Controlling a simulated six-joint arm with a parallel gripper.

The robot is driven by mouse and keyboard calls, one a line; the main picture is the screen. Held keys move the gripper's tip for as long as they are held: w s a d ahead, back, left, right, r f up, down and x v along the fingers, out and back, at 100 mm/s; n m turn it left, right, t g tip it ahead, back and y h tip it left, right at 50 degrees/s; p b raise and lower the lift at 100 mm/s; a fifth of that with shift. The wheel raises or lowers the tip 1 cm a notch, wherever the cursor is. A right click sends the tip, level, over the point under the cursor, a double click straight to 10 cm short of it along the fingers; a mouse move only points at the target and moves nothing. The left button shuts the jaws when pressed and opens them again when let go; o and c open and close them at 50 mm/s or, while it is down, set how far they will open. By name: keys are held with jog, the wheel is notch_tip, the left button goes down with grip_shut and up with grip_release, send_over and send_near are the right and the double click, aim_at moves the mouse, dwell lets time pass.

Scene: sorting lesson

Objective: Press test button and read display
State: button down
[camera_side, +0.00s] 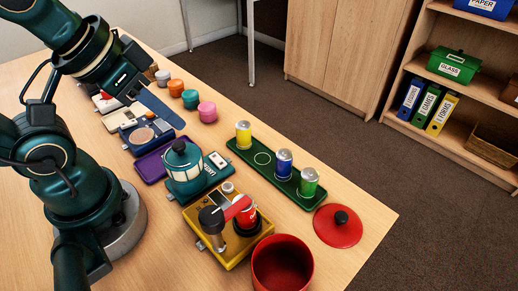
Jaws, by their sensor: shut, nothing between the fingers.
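My gripper (134,92) is at the upper left, above the far end of the row of devices. Its fingers are small and partly dark here, and they look closed with nothing held. Below it is a blue device (131,121) with a round tan disc (141,135) on top. I cannot tell whether the gripper touches anything. A teal lantern-like device (183,165) stands nearer, on a teal base with a small white panel (217,160). I cannot make out which part is the test button or the display, and no reading is legible.
A green tray (262,182) holds yellow, blue and green cans. A red pot (282,267) and red lid (338,225) are at the front. Orange, green and pink pots (207,112) line the back edge.

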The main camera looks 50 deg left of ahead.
dwell(0.3)
jog(key=shift+w+a+m+y, duration=0.15)
jog(key=shift+a+m+y, duration=0.35)
jog(key=shift+m, duration=0.7)
jog(key=shift+w+a+m, duration=0.15)
jog(key=shift+a+m, duration=0.3)
jog(key=shift+m, duration=0.45)
jog(key=m, duration=0.2)
jog(key=shift+w+a+m+y, duration=0.2)
jog(key=shift+w+m+y, duration=0.05)
jog(key=shift+m+y, duration=0.05)
jog(key=m, duration=0.3)
jog(key=shift+w+f, duration=0.15)
jog(key=shift+w, duration=0.2)
jog(key=w+d+f+m+t, duration=0.1)
jog(key=w+d+f+m, duration=0.1)
jog(key=d+m, duration=0.6)
jog(key=m, duration=0.7)
jog(key=shift+d+t, duration=0.3)
